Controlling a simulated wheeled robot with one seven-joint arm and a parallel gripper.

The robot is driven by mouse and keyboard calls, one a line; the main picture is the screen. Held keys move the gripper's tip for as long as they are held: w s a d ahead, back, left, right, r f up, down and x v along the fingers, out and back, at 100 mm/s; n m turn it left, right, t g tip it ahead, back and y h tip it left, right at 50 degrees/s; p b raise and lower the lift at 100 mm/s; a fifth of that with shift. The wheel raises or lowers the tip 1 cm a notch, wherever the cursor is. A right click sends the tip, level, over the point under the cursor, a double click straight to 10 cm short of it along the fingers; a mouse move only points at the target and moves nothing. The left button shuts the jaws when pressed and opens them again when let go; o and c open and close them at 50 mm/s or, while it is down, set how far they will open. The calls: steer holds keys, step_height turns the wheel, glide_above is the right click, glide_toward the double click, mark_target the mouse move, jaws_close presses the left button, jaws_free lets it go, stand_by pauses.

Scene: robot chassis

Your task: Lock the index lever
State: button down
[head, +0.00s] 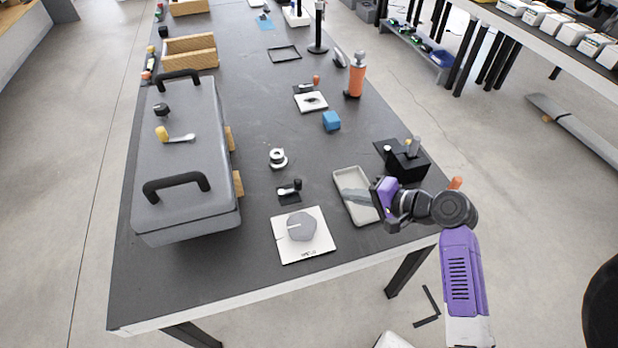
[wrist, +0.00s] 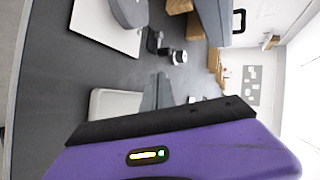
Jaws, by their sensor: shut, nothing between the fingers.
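A small lever with a round knob (head: 290,188) stands on a dark base on the table, just behind a white plate (head: 318,244) that carries a grey many-sided disc (head: 301,227). I take this to be the index lever, but no readable label confirms it. In the wrist view the lever (wrist: 165,47) lies ahead of my fingers, with the plate (wrist: 95,28) and part of the disc (wrist: 128,12) beside it. My gripper (wrist: 157,78) is shut and empty, apart from the lever. In the head view my gripper (head: 352,192) is over the pale tray, right of the lever.
The pale tray (head: 363,219) lies under my gripper. A large grey case (head: 185,210) with black handles and a yellow-knobbed lever (head: 162,134) fills the left side. A black box with a joystick (head: 406,160) stands right. A white ring part (head: 278,158) and blue cube (head: 331,121) lie behind.

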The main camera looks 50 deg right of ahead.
steer(key=shift+a+f, duration=0.1)
steer(key=shift+a, duration=0.1)
steer(key=p, duration=0.1)
glide_toward(298, 184)
steer(key=f, duration=0.1)
steer(key=w+f, duration=0.1)
steer(key=d+f, duration=0.1)
steer(key=shift+w+f, duration=0.3)
steer(key=shift+f, duration=0.1)
steer(key=shift+w+r+p, duration=0.15)
steer(key=shift+w+p, duration=0.2)
steer(key=shift+w, duration=0.8)
steer(key=shift+w+a, duration=0.1)
steer(key=shift+w, duration=0.55)
